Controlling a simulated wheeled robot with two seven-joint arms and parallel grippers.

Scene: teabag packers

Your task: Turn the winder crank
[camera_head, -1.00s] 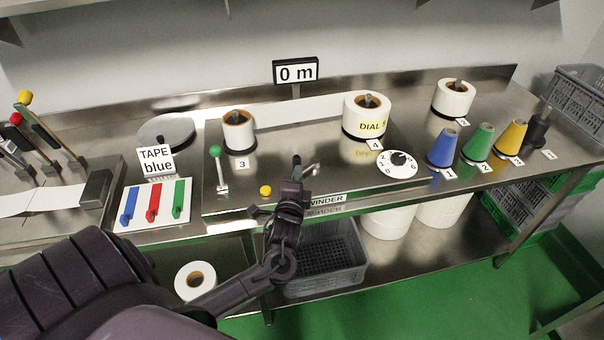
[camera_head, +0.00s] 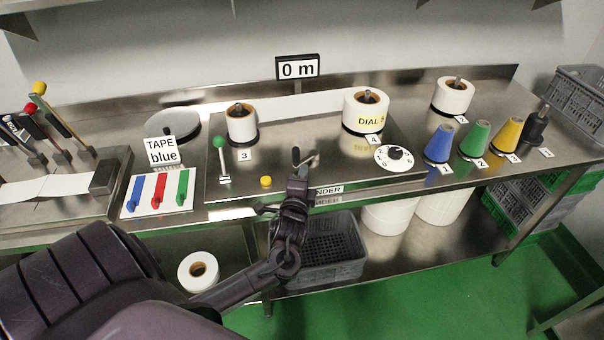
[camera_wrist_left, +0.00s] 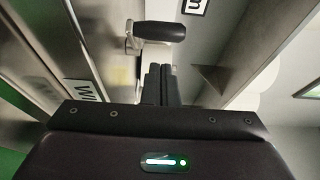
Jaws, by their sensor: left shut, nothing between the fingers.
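The winder crank has a dark handle (camera_head: 295,156) on a metal arm (camera_head: 311,159), at the front of the steel winder plate behind the WINDER label (camera_head: 328,190). In the left wrist view the black crank handle (camera_wrist_left: 160,32) lies across the picture, just beyond the fingertips. My left gripper (camera_head: 301,168) is shut and empty, right in front of the crank. Its dark fingers (camera_wrist_left: 160,72) also show in the left wrist view, side by side. A gap seems to lie between them and the handle, but I cannot tell whether they touch. My right gripper is out of view.
A green-knobbed lever (camera_head: 219,142) and yellow button (camera_head: 266,181) sit left of the crank. A white dial (camera_head: 394,157) and coloured cones (camera_head: 439,144) stand to the right. A "0 m" display (camera_head: 298,67) is behind. A grey crate (camera_head: 335,250) is below.

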